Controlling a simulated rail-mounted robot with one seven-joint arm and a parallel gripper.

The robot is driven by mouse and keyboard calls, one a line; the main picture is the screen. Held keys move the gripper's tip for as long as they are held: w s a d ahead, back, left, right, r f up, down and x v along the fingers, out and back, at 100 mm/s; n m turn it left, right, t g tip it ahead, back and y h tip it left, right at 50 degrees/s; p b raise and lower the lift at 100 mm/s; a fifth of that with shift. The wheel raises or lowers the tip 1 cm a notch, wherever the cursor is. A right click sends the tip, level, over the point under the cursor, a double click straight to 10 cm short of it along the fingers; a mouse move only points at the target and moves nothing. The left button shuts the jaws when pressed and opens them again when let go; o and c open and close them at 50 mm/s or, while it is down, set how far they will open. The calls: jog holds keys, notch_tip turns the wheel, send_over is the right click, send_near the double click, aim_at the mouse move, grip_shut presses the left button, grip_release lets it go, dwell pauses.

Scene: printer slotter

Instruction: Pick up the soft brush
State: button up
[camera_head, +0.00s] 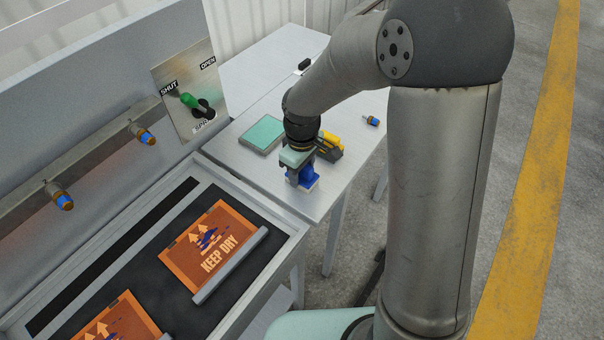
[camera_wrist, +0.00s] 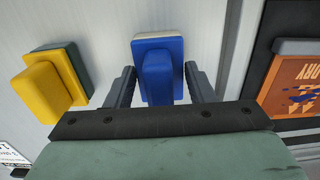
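A blue-handled brush (camera_wrist: 160,78) with a pale base stands on the grey table, and I take it to be the soft brush. My gripper (camera_wrist: 159,70) is open, with one finger on each side of the blue handle and a visible gap between fingers and handle. In the head view the blue brush (camera_head: 309,177) shows below my gripper (camera_head: 300,172), partly hidden by it. A second brush, yellow with a dark grey base (camera_wrist: 49,91), lies to its left in the wrist view. The yellow brush also shows behind my gripper in the head view (camera_head: 330,142).
A teal-topped flat block (camera_head: 262,133) lies on the table (camera_head: 275,187) left of my gripper. A small blue-and-orange nozzle (camera_head: 371,120) lies to the right. A panel with a green lever (camera_head: 190,101) and a dark belt with orange KEEP DRY cartons (camera_head: 212,240) stand left.

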jog(key=c, duration=0.5)
jog(key=shift+r, duration=0.65)
jog(key=s+d+r, duration=0.1)
jog(key=s+r, duration=0.3)
jog(key=s+d+r+b, duration=0.1)
jog(key=s+d+r, duration=0.1)
jog(key=s+r, duration=0.1)
jog(key=s+d+r+b, duration=0.1)
jog(key=s+d+r, duration=0.1)
jog(key=s+r, duration=0.2)
jog(key=shift+s+d+r, duration=0.1)
jog(key=shift+s+r, duration=0.1)
jog(key=shift+s, duration=0.3)
jog(key=shift+s+d+r, duration=0.1)
jog(key=shift+s+r, duration=0.05)
jog(key=shift+s, duration=0.35)
